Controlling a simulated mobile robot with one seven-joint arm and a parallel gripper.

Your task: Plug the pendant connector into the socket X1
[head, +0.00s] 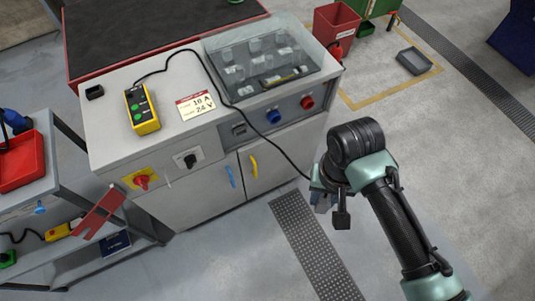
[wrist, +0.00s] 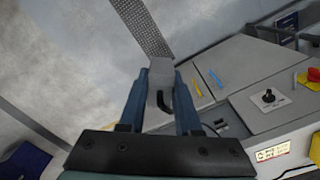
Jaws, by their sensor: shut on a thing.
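My gripper (head: 322,200) is in front of the cabinet's right corner in the head view, apart from the cabinet. In the wrist view my gripper (wrist: 161,76) has its two blue fingers shut on the grey pendant connector (wrist: 158,88), with a black cable end on it. In the head view the connector is mostly hidden by my wrist. Its black cable runs over the cabinet top to the yellow pendant (head: 141,109) with green buttons. The cabinet front has a grey socket (head: 239,129), a blue socket (head: 273,116) and a red socket (head: 307,102). I cannot read which is X1.
The cabinet (head: 200,149) has a rotary switch (head: 189,160), a red knob on yellow (head: 141,181) and blue and yellow door handles. A clear cover (head: 265,62) stands on top. A shelf cart (head: 55,188) is at left. The floor right of the cabinet is largely free.

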